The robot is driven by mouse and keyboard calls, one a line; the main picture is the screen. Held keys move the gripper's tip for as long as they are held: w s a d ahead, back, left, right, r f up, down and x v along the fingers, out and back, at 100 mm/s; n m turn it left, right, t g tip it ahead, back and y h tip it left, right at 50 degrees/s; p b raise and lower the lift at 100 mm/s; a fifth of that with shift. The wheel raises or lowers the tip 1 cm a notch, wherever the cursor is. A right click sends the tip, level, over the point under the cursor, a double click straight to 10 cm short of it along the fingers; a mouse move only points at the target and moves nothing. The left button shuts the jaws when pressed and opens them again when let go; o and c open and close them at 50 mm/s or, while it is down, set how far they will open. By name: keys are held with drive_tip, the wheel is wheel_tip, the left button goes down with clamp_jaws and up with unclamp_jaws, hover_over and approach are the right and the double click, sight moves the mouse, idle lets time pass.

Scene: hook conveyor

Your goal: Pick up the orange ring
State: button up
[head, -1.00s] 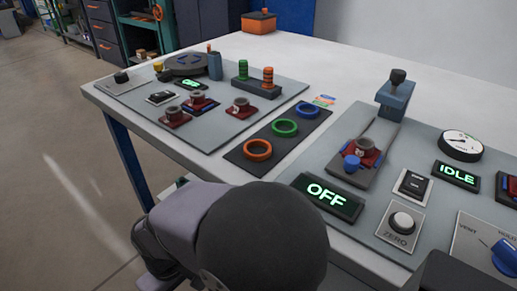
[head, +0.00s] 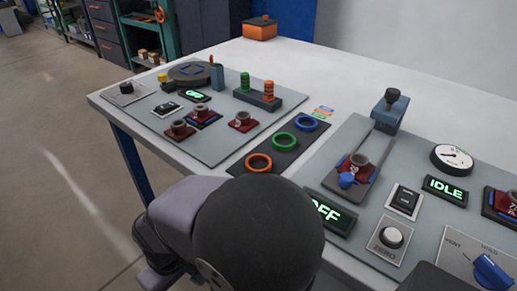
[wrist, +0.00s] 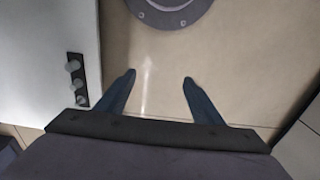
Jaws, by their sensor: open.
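The orange ring (head: 258,171) lies flat at the near end of a dark mat (head: 285,158) on the table in the head view. A green ring (head: 282,148) and a blue ring (head: 307,130) lie behind it in a row. My gripper (wrist: 159,77) is open and empty in the wrist view, its two dark fingers spread over a tan floor. No ring shows in the wrist view. In the head view my arm's dark round joint is just in front of the orange ring, and my fingers are hidden.
A green-lit display (head: 330,214) is partly hidden behind my arm. A peg stand (head: 257,98) with green and orange pieces stands on the left panel. A sliding fixture (head: 350,180) with a blue knob is right of the mat. The table's back is mostly clear.

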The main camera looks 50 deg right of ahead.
drive_tip(key=w+d+r+t+p, duration=0.1)
drive_tip(key=w+d+r+p, duration=0.1)
drive_tip(key=r+p, duration=1)
drive_tip(key=w+d+r+p, duration=0.2)
drive_tip(key=r+p, duration=1)
drive_tip(key=p, duration=0.1)
drive_tip(key=w+d+r+t+p, duration=0.1)
drive_tip(key=w+d+r+p, duration=0.1)
drive_tip(key=r+p, duration=1)
drive_tip(key=s+d+f+g, duration=0.1)
drive_tip(key=s+d, duration=0.2)
drive_tip(key=d, duration=0.3)
drive_tip(key=s+d+f+p, duration=0.1)
drive_tip(key=s+d, duration=0.2)
drive_tip(key=d, duration=0.4)
drive_tip(key=s+d+f+g, duration=0.1)
drive_tip(key=s+d, duration=0.3)
drive_tip(key=d, duration=0.2)
drive_tip(key=shift+w+f+p, duration=0.2)
drive_tip(key=shift+f+p, duration=0.35)
drive_tip(key=shift+f, duration=1.15)
drive_tip(key=shift+w+f+p, duration=0.15)
drive_tip(key=shift+f+p, duration=0.4)
drive_tip(key=shift+f, duration=1.15)
drive_tip(key=c, duration=1.1)
